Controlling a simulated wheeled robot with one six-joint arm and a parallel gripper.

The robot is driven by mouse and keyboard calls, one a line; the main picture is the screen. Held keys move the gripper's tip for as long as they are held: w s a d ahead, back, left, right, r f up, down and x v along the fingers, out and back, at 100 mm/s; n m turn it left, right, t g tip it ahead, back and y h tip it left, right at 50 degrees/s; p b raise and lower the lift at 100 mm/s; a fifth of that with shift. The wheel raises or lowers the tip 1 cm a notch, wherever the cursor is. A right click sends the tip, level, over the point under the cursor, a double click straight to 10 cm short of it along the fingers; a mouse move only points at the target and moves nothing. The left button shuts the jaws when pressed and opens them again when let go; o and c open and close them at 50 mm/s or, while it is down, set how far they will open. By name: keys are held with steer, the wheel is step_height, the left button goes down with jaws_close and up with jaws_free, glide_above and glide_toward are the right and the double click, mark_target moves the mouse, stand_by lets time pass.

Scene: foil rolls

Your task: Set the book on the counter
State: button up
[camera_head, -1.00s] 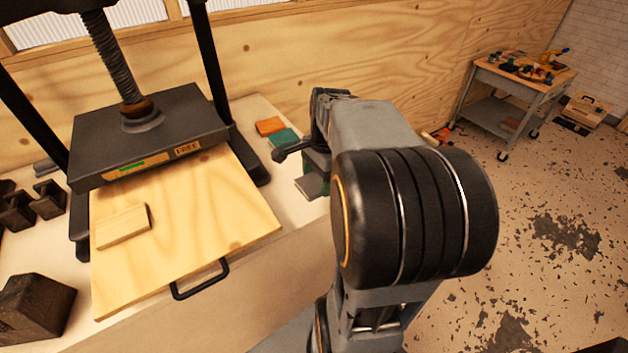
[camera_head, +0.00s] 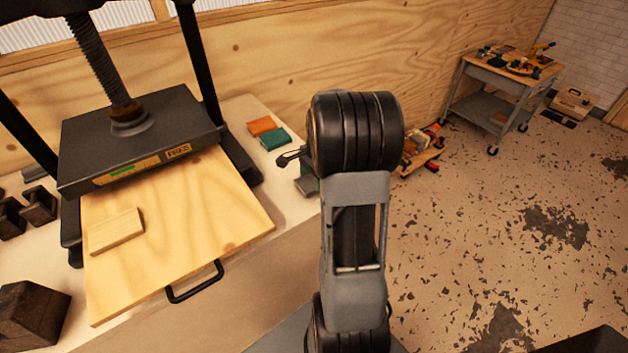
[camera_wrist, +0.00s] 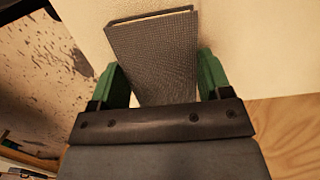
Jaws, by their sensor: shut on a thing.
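A grey, cloth-textured book (camera_wrist: 155,55) is held between the green fingers of my gripper (camera_wrist: 163,85) in the wrist view. Its pale page edge shows along the top. In the head view only a small grey part of the book (camera_head: 306,186) shows beside my arm, near the right side of the cream counter (camera_head: 285,208). My arm hides most of the gripper there. The counter also fills the upper right of the wrist view (camera_wrist: 265,55). I cannot tell whether the book touches it.
An orange book (camera_head: 261,126) and a teal book (camera_head: 275,138) lie on the counter near the back. A black screw press (camera_head: 140,140) with a wooden board (camera_head: 190,225) and a small wood block (camera_head: 116,232) takes up the left. A tool cart (camera_head: 500,85) stands far right.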

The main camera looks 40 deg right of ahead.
steer(key=shift+f, duration=0.5)
steer(key=shift+f, duration=0.1)
steer(key=o, duration=0.9)
steer(key=shift+o, duration=0.2)
